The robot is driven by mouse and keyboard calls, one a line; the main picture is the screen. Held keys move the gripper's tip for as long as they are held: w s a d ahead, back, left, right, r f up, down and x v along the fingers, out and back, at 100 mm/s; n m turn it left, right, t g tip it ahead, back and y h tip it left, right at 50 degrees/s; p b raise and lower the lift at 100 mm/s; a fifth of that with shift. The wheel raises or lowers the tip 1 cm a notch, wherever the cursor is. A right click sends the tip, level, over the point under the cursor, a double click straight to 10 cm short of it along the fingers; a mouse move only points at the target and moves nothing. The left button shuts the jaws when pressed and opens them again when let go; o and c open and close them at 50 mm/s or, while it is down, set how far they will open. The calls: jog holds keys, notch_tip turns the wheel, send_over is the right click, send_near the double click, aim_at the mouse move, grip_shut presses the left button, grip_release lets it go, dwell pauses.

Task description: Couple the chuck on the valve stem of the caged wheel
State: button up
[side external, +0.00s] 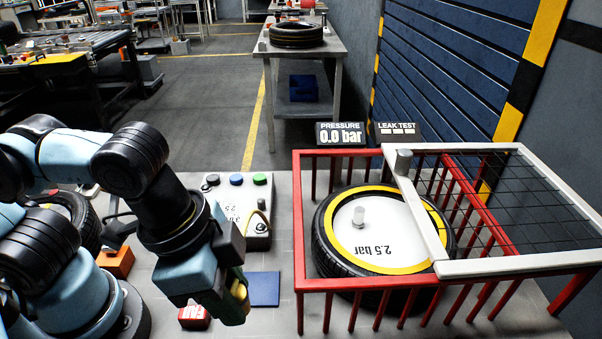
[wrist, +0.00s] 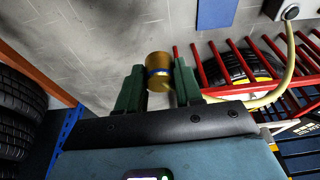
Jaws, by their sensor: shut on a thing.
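My gripper (side external: 238,292) hangs left of the cage, above the table. In the wrist view my gripper (wrist: 158,82) has its two green fingers shut on the brass chuck (wrist: 158,62), which has a blue band. A pale hose (wrist: 270,98) curves away to the right. The wheel (side external: 330,245) lies flat in the red cage (side external: 345,284), with a yellow ring and a white "2.5 bar" disc. A pale upright peg (side external: 359,217) stands on the disc; I cannot tell if it is the valve stem. The chuck is apart from the wheel.
The cage's white-framed mesh lid (side external: 490,267) covers the right side; the left part above the wheel is open. A red rail borders the opening. The control box (side external: 240,222) stands behind my gripper. A blue pad (side external: 264,289) lies nearby. The pressure display (side external: 340,134) reads 0.0 bar.

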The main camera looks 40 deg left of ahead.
jog(key=w+d+r+n, duration=0.1)
jog(key=w+r, duration=0.2)
jog(key=w, duration=0.3)
jog(key=w+d+r+n, duration=0.1)
jog(key=w+r+n, duration=0.1)
jog(key=w, duration=0.5)
jog(key=n+y, duration=0.1)
jog(key=n, duration=0.2)
send_over(360, 209)
jog(key=shift+s+f+t, duration=0.15)
jog(key=shift+f+t, duration=0.25)
jog(key=shift+f, duration=0.1)
jog(key=shift+f, duration=2.8)
jog(key=shift+f, duration=1.85)
jog(key=o, duration=1.2)
jog(key=shift+r, duration=0.1)
